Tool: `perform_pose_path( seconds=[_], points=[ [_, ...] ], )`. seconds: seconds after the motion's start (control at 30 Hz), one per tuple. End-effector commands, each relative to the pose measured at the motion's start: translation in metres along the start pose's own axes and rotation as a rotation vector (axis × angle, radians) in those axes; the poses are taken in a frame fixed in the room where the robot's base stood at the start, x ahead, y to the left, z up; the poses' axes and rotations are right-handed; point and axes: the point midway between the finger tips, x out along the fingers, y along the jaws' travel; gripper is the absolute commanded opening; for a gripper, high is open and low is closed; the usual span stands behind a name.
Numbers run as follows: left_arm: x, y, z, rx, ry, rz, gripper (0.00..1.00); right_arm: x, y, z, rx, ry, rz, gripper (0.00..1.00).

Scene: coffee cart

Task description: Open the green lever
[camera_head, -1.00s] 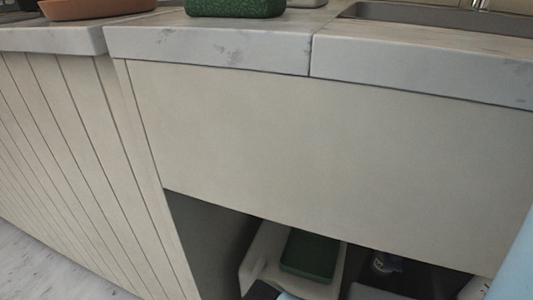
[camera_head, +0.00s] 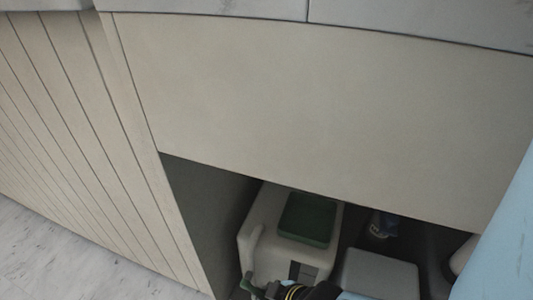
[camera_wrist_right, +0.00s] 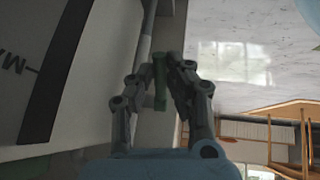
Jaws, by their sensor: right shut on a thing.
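A white container (camera_head: 258,232) with a dark green lid (camera_head: 306,221) stands in the open cabinet space under the counter. A green lever (camera_head: 250,284) shows low at its front, at the bottom edge of the head view. My right gripper (camera_head: 266,292) reaches it from the right, with its arm mostly cut off by the frame. In the right wrist view, the fingers of this gripper (camera_wrist_right: 163,64) are closed on the green lever (camera_wrist_right: 160,86), which lies between them. My left gripper is in neither view.
The beige cabinet panel (camera_head: 310,95) overhangs the opening. A grey box (camera_head: 380,273) stands right of the container, with a dark bottle (camera_head: 383,224) behind it. Bare floor (camera_head: 50,255) lies at the lower left.

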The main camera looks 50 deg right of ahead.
Motion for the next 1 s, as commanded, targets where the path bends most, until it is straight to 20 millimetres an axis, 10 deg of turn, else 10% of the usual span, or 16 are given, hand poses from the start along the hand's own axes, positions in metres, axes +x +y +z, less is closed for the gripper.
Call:
perform_pose_path(
  seconds=[0.57, 0.6, 0.73, 1.0],
  points=[
    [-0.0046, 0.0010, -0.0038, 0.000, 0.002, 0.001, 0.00, 0.0015, 0.0006, 0.0008, 0.003, 0.022, 0.000, 0.00],
    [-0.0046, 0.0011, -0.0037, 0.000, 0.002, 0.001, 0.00, 0.0015, 0.0006, 0.0007, 0.003, 0.022, 0.000, 0.17],
    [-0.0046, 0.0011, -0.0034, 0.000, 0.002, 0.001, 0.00, 0.0015, 0.0004, 0.0006, 0.003, 0.022, 0.000, 0.34],
    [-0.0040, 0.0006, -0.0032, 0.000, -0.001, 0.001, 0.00, 0.0011, 0.0000, 0.0004, 0.004, 0.022, 0.000, 0.37]
  ],
)
